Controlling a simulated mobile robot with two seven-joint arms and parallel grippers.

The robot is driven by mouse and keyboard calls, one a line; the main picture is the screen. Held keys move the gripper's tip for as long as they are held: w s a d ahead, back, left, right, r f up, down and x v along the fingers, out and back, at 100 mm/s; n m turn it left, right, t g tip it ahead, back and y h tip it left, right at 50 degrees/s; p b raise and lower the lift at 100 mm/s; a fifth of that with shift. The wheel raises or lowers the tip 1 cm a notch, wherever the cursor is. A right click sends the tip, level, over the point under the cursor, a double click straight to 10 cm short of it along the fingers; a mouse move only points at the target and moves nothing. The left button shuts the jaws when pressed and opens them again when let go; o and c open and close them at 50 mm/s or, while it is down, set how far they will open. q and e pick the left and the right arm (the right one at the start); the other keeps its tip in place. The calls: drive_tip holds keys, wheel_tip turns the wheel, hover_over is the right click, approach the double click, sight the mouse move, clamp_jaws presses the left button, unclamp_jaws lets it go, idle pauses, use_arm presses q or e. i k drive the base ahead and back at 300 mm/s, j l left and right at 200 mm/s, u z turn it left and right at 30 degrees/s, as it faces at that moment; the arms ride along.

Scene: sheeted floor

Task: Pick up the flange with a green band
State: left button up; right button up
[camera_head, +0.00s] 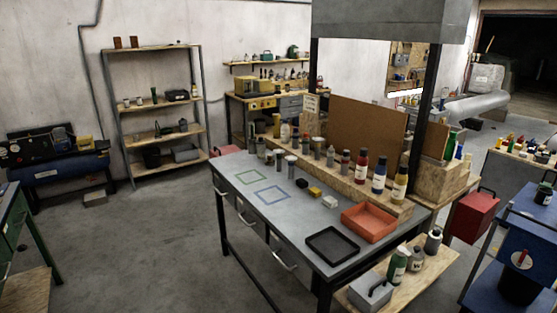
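I cannot make out a flange with a green band; the small parts are too small in this view to tell. A grey metal workbench (237,191) stands in the middle of the room. Several small grey cylinders stand near its back edge, among them one (279,160) and another (291,167); any band on them is not clear. A small black block (301,183) and a yellow block (314,191) lie near the bench's middle. A green square outline (252,177) and a blue square outline (271,195) mark the left part of the top. Neither gripper is in view.
An orange-red tray (369,223) and a black tray (332,246) sit at the bench's right end. A wooden ledge with several bottles (361,167) runs along the back. A dark post (418,115) rises there. The concrete floor (160,240) left of the bench is clear.

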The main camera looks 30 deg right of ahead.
sight(278, 152)
drive_tip(key=i, duration=1.9)
drive_tip(key=i+j+z, duration=0.1)
drive_tip(key=i+z, duration=0.25)
drive_tip(key=i+j+z, duration=0.2)
drive_tip(key=i+z, duration=0.15)
drive_tip(key=i+j+z, duration=0.35)
drive_tip(key=i+l, duration=0.05)
drive_tip(key=i, duration=0.05)
